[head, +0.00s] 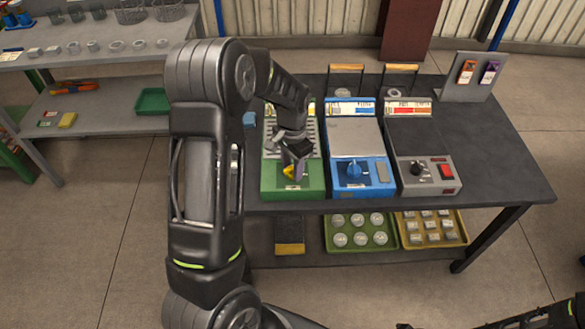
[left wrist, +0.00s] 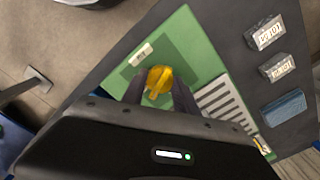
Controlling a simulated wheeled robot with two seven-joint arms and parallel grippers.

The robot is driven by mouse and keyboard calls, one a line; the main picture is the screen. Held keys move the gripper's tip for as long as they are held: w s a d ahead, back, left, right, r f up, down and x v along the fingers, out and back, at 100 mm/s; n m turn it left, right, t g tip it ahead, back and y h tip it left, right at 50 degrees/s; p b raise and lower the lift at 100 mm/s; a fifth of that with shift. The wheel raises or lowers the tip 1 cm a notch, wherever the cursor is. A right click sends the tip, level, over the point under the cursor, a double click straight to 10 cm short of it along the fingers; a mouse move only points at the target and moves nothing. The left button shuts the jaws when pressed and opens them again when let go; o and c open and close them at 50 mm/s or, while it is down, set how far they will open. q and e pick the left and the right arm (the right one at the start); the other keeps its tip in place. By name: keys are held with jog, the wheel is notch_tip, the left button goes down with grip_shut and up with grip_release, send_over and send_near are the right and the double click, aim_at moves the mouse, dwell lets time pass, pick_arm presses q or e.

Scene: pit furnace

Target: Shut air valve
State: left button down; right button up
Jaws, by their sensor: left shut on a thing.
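The air valve is a yellow knob (head: 288,172) on the front of a green unit (head: 270,188) on the dark table. In the left wrist view the yellow knob (left wrist: 159,77) sits on the green panel beside a small white label (left wrist: 141,54). My left gripper (head: 292,162) reaches down over the green unit from the left. Its two fingers (left wrist: 158,91) stand on either side of the knob and are shut on it. The gripper hides part of the knob in the head view. My right gripper is not in view.
A blue unit (head: 361,176) with a blue knob stands just right of the green one. A grey unit (head: 428,174) with a black knob and red switch follows. A grey stand (head: 468,86) is at the back right. The table's right part is clear.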

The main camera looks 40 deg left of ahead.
pick_arm(q)
jog(key=n, duration=0.3)
jog(key=shift+n+b, duration=0.35)
jog(key=shift+n, duration=0.05)
jog(key=n, duration=0.3)
jog(key=shift+n, duration=0.3)
jog(key=n, duration=0.6)
jog(key=c, duration=0.9)
grip_release()
jog(key=shift+c, duration=0.2)
